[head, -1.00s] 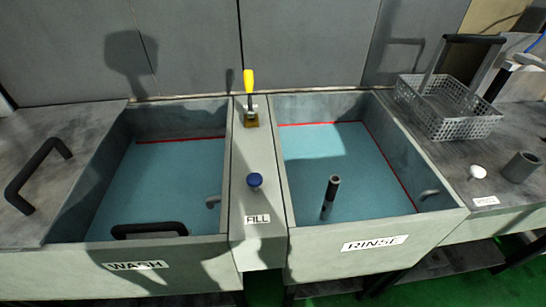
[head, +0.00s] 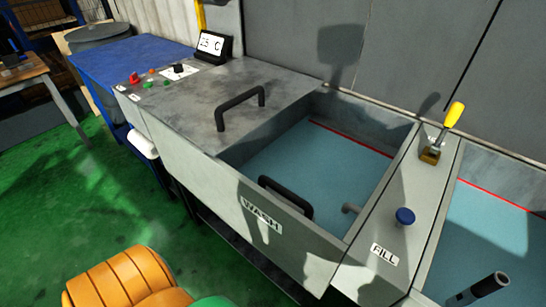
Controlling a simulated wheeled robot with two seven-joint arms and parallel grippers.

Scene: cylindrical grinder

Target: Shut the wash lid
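The wash tank (head: 262,242), labelled WASH, stands open, and blue-green liquid (head: 310,170) shows inside it. A flat grey panel that looks like the wash lid (head: 190,105) lies level to the left of the opening. A black bar handle (head: 240,106) stands on it near its right edge. A second black handle (head: 285,195) shows at the tank's front rim; what it is fixed to is hard to tell. Neither of my grippers is in view.
A temperature display (head: 212,44) and several coloured buttons stand beyond the panel's left side. A blue table (head: 120,55) is further left. An orange ribbed object (head: 120,280) is at bottom left.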

